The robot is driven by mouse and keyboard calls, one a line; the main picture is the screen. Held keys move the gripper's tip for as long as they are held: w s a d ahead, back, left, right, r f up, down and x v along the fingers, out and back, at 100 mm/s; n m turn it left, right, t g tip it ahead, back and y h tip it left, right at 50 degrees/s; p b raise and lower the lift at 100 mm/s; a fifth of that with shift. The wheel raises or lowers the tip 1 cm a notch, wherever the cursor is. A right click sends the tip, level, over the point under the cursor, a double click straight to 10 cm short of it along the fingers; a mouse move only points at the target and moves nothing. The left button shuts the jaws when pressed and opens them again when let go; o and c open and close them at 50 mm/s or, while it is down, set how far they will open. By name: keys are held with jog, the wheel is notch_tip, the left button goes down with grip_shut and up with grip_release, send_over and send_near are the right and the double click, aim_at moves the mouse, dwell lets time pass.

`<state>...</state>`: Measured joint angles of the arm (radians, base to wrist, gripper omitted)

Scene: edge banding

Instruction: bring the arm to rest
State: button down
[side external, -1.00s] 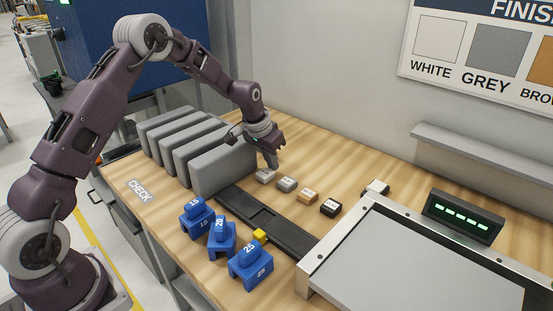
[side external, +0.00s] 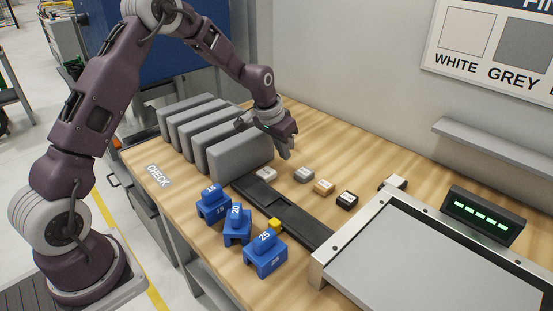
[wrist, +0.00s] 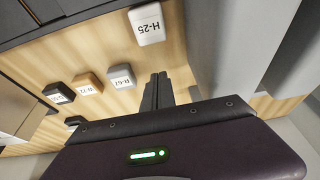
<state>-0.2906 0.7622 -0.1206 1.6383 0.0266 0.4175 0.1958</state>
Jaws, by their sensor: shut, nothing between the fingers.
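My gripper (side external: 286,153) is shut and empty. It hangs above the wooden bench, fingers pointing down, just behind the white labelled block (side external: 266,174) and beside the end of the grey panels. In the wrist view the closed fingers (wrist: 158,88) have nothing between them. The white block, marked H-25, also shows there (wrist: 147,25), clear of the fingers. My arm is still stretched out over the bench, elbow high.
A grey block (side external: 303,175), a tan block (side external: 324,187) and a black block (side external: 347,199) continue the row. Grey panels (side external: 240,156) stand close by. Several blue numbered blocks (side external: 237,227), a dark rail (side external: 275,208) and a metal-framed plate (side external: 430,265) lie nearer the camera.

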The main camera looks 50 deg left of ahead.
jog(key=v, duration=0.8)
jog(key=shift+r, duration=0.15)
jog(key=shift+s, duration=0.1)
notch_tip(320, 180, up, 8)
dwell(0.5)
jog(key=s+d+r+t, duration=0.1)
jog(key=s+d+r, duration=0.3)
jog(key=s, duration=0.5)
jog(key=s+d+r, duration=0.3)
jog(key=s+r, duration=0.1)
jog(key=s, duration=0.5)
jog(key=s+d+f, duration=0.1)
jog(key=s+f, duration=0.1)
jog(key=s, duration=0.6)
jog(key=s+d+f, duration=0.1)
jog(key=s+f, duration=0.1)
jog(key=s, duration=0.5)
jog(key=shift+s+d+f+t, duration=0.2)
jog(key=shift+s+t, duration=0.2)
